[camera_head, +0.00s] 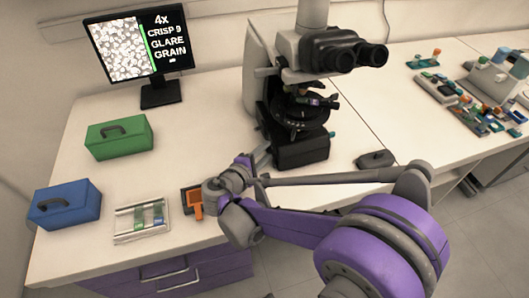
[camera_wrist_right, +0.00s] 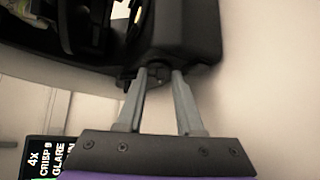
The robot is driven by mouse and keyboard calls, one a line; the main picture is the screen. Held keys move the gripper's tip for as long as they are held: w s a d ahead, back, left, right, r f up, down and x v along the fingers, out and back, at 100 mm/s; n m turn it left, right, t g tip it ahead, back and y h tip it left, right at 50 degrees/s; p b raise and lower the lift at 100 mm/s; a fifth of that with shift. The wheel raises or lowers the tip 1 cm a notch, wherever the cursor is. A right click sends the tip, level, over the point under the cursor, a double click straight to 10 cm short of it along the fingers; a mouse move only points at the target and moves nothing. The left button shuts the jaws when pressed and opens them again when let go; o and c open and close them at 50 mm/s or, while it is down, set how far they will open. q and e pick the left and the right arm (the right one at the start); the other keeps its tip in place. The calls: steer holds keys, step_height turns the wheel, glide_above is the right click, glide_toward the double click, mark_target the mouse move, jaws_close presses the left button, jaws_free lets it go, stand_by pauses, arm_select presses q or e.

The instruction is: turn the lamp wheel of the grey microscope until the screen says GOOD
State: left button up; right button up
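The grey microscope (camera_head: 300,140) stands at the back middle of the bench. The screen (camera_head: 140,45) to its left reads "4x", "CRISP 9", "GLARE", "GRAIN", beside a speckled picture and a green bar. Part of its text shows at the lower left in the right wrist view (camera_wrist_right: 48,155). My right gripper (camera_head: 264,156) is at the left side of the microscope base. In the right wrist view its two fingers (camera_wrist_right: 159,76) are apart, with a small dark knob, likely the lamp wheel (camera_wrist_right: 158,70), between the tips. Firm contact is not clear. My left gripper is out of view.
A green box (camera_head: 119,138), a blue box (camera_head: 64,205), a slide tray (camera_head: 141,222) and an orange item (camera_head: 195,204) lie at the left. A dark device (camera_head: 375,160) lies right of the base. Coloured parts (camera_head: 485,100) crowd the far right.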

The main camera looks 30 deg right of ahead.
jaws_close()
steer(key=shift+w+r+n+g+y+p, duration=0.15)
steer(key=shift+r+n+g+y+p, duration=0.4)
steer(key=shift+g+p, duration=0.45)
steer(key=shift+w+f+n+g+y+p, duration=0.1)
steer(key=shift+f+n+g+y+p, duration=0.15)
steer(key=shift+n+g+y+p, duration=0.3)
steer(key=o, duration=0.5)
jaws_free()
steer(key=p+v, duration=0.1)
steer(key=v, duration=0.9)
steer(key=shift+a+r, duration=0.2)
steer(key=shift+a, duration=0.15)
